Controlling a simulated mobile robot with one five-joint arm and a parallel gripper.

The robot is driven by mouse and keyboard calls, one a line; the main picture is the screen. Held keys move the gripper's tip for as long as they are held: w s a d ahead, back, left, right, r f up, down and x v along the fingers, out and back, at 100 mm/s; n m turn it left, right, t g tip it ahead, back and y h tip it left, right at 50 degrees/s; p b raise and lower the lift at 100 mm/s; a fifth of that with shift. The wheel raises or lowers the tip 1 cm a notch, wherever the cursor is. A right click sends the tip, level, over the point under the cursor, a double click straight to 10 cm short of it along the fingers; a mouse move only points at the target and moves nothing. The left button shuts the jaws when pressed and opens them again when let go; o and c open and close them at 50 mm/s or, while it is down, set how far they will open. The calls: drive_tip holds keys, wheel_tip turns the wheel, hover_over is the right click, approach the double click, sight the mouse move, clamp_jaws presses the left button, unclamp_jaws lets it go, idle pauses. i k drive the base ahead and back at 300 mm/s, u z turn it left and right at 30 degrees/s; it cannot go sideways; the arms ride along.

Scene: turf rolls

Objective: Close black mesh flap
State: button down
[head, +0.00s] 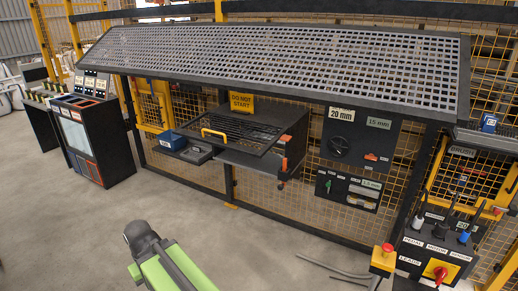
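A black mesh flap (245,133) with a yellow handle (214,133) juts out from the front of a black box (285,122) on the yellow mesh fence. It lies roughly level, with its handle edge out to the left, and looks open. A dark tray or panel (236,158) shows under it. An orange latch (284,166) hangs at the box's front right corner. My green and dark arm shows at the bottom, well short of the flap. I cannot make out my gripper's fingers in this view.
A large slotted canopy (290,55) overhangs the box. A yellow "DO NOT START" sign (241,102) stands above it. A blue box (172,141) sits left of the flap. A lever console (435,245) and hoses stand at the right. The floor (180,210) before the fence is clear.

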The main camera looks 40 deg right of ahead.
sight(180, 131)
drive_tip(key=i, duration=0.9)
drive_tip(key=u, duration=0.05)
